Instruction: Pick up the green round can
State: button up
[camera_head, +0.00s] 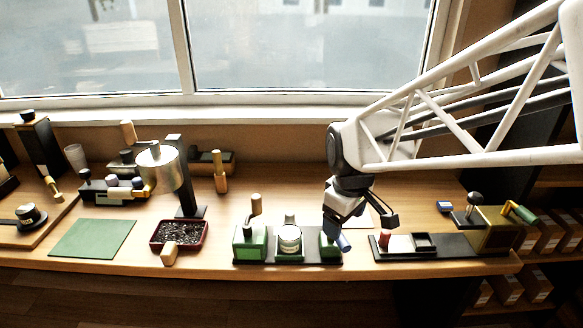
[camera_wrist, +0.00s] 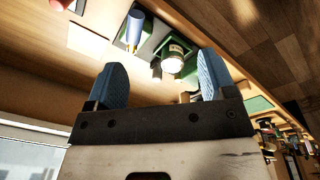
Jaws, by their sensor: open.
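The green round can (camera_head: 289,239), with a pale label and light lid, stands upright between two green blocks on a dark base (camera_head: 287,261) at the table's front. In the wrist view the can (camera_wrist: 173,58) shows beyond and between my two blue fingertips. My gripper (camera_head: 360,216) is open and empty, to the right of the can and apart from it. A blue handle (camera_head: 343,242) by the right green block (camera_head: 328,241) is close below my gripper; it also shows in the wrist view (camera_wrist: 134,29).
A wooden handle (camera_head: 256,205) rises by the left green block (camera_head: 250,241). A red tray (camera_head: 180,234) of dark bits is further left, and a green mat (camera_head: 93,238) beyond it. A dark rack (camera_head: 440,247) stands right. The window is behind.

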aim_at(290, 233)
jog(key=w+a+f+n, duration=0.3)
jog(key=w+a, duration=0.1)
jog(key=w+a+f+n, duration=0.3)
jog(key=w+f, duration=0.1)
jog(key=w+a+f+n+g, duration=0.1)
jog(key=w+a+f+n, duration=0.1)
jog(key=w+a+f, duration=0.1)
jog(key=shift+w+a+f+n, duration=0.2)
jog(key=shift+w+a, duration=0.05)
jog(key=shift+a, duration=0.15)
jog(key=shift+w+a+f+n, duration=0.2)
jog(key=shift+w+a, duration=0.05)
jog(key=shift+a, duration=0.15)
jog(key=shift+f, duration=0.1)
jog(key=shift+f, duration=1.2)
jog(key=shift+f, duration=0.1)
jog(key=shift+f, duration=2.5)
jog(key=shift+c, duration=0.2)
jog(key=c, duration=1)
